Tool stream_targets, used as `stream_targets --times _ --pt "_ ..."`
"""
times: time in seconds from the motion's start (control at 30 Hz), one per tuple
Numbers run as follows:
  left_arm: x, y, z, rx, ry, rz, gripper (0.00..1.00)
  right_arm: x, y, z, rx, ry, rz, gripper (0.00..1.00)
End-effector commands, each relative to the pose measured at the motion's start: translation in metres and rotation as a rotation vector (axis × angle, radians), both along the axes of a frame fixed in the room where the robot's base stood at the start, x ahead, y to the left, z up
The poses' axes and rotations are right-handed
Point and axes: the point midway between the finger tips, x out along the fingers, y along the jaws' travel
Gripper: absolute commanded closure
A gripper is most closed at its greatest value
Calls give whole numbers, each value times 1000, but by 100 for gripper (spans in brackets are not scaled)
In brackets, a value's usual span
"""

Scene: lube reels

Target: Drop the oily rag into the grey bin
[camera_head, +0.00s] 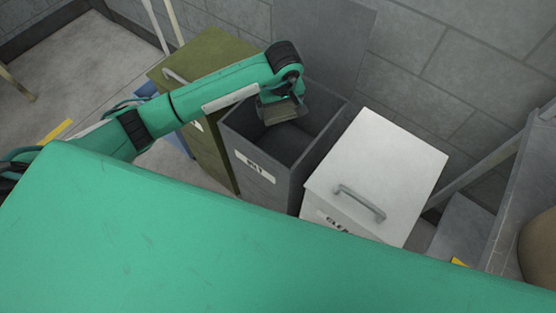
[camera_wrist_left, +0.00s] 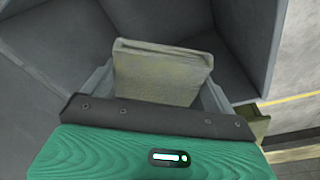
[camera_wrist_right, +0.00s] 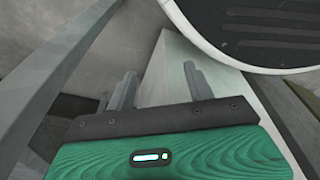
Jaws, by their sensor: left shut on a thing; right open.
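The oily rag (camera_wrist_left: 160,72) is a flat, folded, drab olive-grey piece. In the left wrist view it sits between the fingers of my left gripper (camera_wrist_left: 157,88), which is shut on it. In the head view my left gripper (camera_head: 281,103) is over the open mouth of the grey bin (camera_head: 255,163), with the rag (camera_head: 287,112) hanging under it. The bin is dark grey with a white label, and its lid (camera_head: 322,40) stands raised at the back. The bin's dark walls also show around the rag in the left wrist view. My right gripper (camera_wrist_right: 158,82) is open and empty.
A closed olive-green bin (camera_head: 213,55) stands left of the grey bin. A closed white bin (camera_head: 385,165) with a handle stands right of it. A block wall (camera_head: 470,70) is behind. A round dark-topped, white-rimmed thing (camera_wrist_right: 270,25) is near my right gripper.

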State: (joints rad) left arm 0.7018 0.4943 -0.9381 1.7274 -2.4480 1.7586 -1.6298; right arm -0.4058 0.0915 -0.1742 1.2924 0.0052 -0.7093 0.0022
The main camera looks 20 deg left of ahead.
Motion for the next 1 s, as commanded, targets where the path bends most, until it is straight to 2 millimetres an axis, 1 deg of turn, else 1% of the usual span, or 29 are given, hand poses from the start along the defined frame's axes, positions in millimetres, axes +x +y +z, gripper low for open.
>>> stream_targets --times 0.2,0.23,0.27,0.47,0.57,0.67,0.77,0.9,1.0 --pt "0 0 0 0 0 0 32 0 0 0 0 0 0 46" --pt "0 0 0 0 0 0 4 0 0 0 0 0 0 46" --pt "0 0 0 0 0 0 0 0 0 0 0 0 0 46" --pt "0 0 0 0 0 0 0 0 0 0 0 0 1 46" --pt "0 0 4 0 0 0 0 0 0 0 0 1 1 46" --pt "-1 -1 16 0 -3 -1 0 0 0 -1 -1 3 1 46" --pt "-3 -3 35 1 -4 -1 0 2 0 1 -1 6 1 46" --pt "-7 -6 68 0 -6 -3 0 11 2 8 1 -5 0 46" --pt "-10 -8 90 0 -5 -1 0 13 4 12 2 -3 -1 46"
